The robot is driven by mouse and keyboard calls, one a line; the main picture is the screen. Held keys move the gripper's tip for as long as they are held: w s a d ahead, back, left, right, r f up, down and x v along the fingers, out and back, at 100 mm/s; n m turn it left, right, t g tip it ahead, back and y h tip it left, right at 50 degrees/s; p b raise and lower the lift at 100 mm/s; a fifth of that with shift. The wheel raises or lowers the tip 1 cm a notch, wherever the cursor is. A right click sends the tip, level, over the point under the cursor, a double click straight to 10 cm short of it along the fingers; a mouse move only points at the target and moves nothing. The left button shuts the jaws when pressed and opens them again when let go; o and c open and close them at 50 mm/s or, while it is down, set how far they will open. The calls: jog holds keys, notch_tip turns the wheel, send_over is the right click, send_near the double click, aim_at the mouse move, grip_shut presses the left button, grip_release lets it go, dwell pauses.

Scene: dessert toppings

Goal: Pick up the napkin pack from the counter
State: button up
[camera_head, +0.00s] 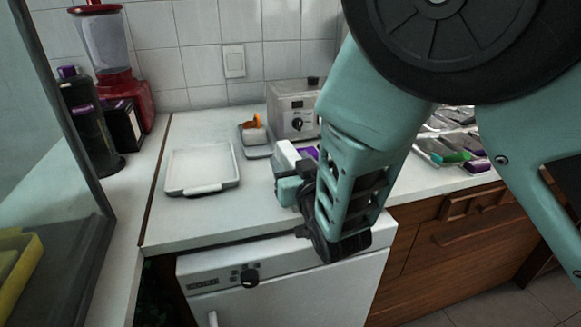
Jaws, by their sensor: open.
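A white and purple item (286,152), which looks like the napkin pack, is on the counter (205,222) just behind my gripper in the head view. Its lower part and right side are hidden by my gripper and arm. My gripper (286,183) is low over the counter near its front edge, in front of this item. The jaws are open. The fingertips are small and partly covered, so I cannot tell whether they touch the item or reach around it.
A white tray (202,188) lies left of my gripper. Behind are a small dish (257,152) with food and a toaster (291,100). A red blender (104,50), dark bottles and a dark box (122,128) stand at left. Trays of utensils (437,152) lie at right.

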jog(key=shift+w, duration=0.25)
jog(key=c, duration=1.1)
